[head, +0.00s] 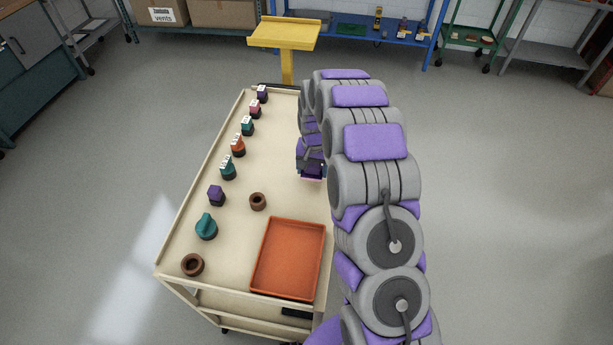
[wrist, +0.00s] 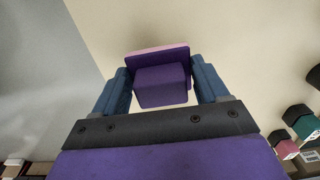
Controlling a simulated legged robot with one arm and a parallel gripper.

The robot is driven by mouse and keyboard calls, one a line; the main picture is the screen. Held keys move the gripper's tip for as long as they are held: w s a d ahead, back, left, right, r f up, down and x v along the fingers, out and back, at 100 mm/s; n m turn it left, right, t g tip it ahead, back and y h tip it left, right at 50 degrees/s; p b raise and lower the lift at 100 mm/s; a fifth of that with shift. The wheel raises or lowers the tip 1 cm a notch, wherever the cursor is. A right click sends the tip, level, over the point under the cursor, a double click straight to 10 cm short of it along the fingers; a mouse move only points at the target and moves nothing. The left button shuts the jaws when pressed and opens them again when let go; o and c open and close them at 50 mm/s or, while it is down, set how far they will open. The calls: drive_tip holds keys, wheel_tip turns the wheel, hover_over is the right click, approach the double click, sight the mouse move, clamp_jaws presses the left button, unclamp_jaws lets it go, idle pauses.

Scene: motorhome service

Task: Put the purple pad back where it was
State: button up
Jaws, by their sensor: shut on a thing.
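My gripper (head: 312,166) is over the right part of the cream cart top. In the wrist view, its two blue fingers (wrist: 160,78) are shut on the purple pad (wrist: 162,88), a purple block on a wider flat plate with a pinkish edge. In the head view only a little of the pad (head: 312,178) shows below the gripper. I cannot tell whether the pad touches the cart top.
The cream cart (head: 278,165) carries a row of small coloured pieces along its left side, including a purple one (head: 216,196) and a teal knob (head: 206,228). A brown ring (head: 258,208) and an orange tray (head: 289,258) lie nearer. A yellow stand (head: 285,35) is behind.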

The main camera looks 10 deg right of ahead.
sight(309, 174)
drive_tip(key=shift+w+a, duration=0.3)
drive_tip(key=shift+a, duration=0.35)
drive_tip(key=f, duration=0.1)
drive_tip(key=f+b, duration=0.1)
drive_tip(key=f, duration=0.1)
drive_tip(key=shift+d+f, duration=0.3)
drive_tip(key=shift+f, duration=0.05)
drive_tip(key=shift+a, duration=0.1)
drive_tip(key=shift+c, duration=0.3)
drive_tip(key=shift+a, duration=0.15)
drive_tip(key=o, duration=0.9)
drive_tip(key=shift+a, duration=0.3)
drive_tip(key=shift+c, duration=0.2)
drive_tip(key=shift+o, duration=0.7)
drive_tip(key=shift+d, duration=0.3)
